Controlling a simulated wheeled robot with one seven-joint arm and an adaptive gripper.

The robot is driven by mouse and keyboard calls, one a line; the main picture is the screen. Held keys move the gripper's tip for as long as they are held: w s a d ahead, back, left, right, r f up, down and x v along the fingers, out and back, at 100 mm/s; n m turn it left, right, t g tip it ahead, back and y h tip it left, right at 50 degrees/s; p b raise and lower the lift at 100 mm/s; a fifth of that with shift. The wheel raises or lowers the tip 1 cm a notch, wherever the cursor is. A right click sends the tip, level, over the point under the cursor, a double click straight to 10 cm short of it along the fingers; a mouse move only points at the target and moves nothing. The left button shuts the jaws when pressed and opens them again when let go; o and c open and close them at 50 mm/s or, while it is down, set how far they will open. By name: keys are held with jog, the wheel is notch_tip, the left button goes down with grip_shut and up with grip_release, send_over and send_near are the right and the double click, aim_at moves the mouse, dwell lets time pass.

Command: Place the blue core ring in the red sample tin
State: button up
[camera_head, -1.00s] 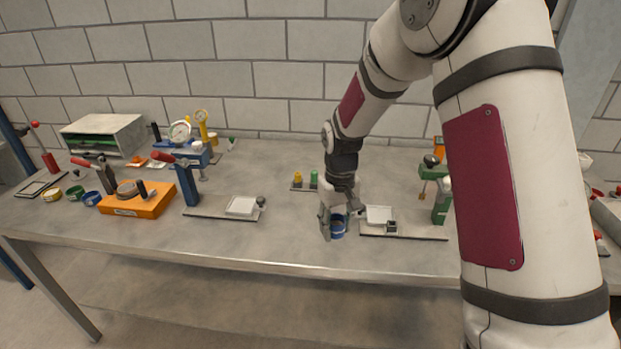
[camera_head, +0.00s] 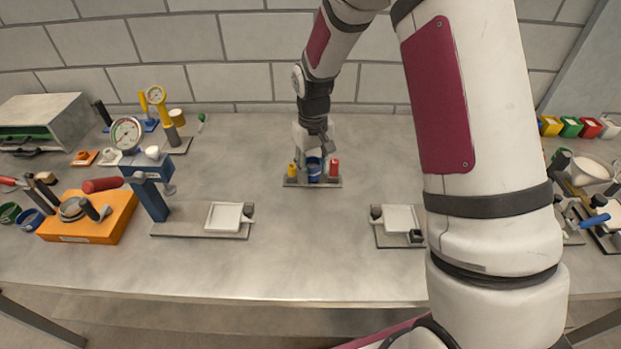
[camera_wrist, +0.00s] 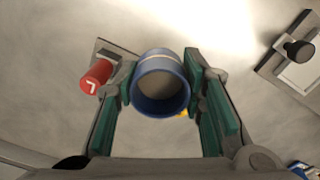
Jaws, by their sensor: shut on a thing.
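The blue core ring (camera_wrist: 160,84) is a short open tube with a pale band at its rim. My gripper (camera_head: 315,153) is shut on it, with a green-padded finger at each side in the wrist view. In the head view the blue ring (camera_head: 314,171) shows below the fingers, over or in front of a small rack; I cannot tell whether it touches the rack. I cannot pick out a round red sample tin with certainty.
The rack (camera_head: 300,184) carries a yellow peg (camera_head: 293,170) and a red peg (camera_head: 334,168). Plates with white pads (camera_head: 224,217) stand left and right in front. Coloured boxes, one red (camera_head: 590,127), stand at the back right. The table's front middle is clear.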

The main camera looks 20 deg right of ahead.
aim_at(313, 196)
jog(key=shift+f+p, duration=0.5)
jog(key=shift+f, duration=3.35)
jog(key=shift+f, duration=0.35)
jog(key=o, duration=0.6)
jog(key=shift+f, duration=0.1)
jog(key=shift+s, duration=0.1)
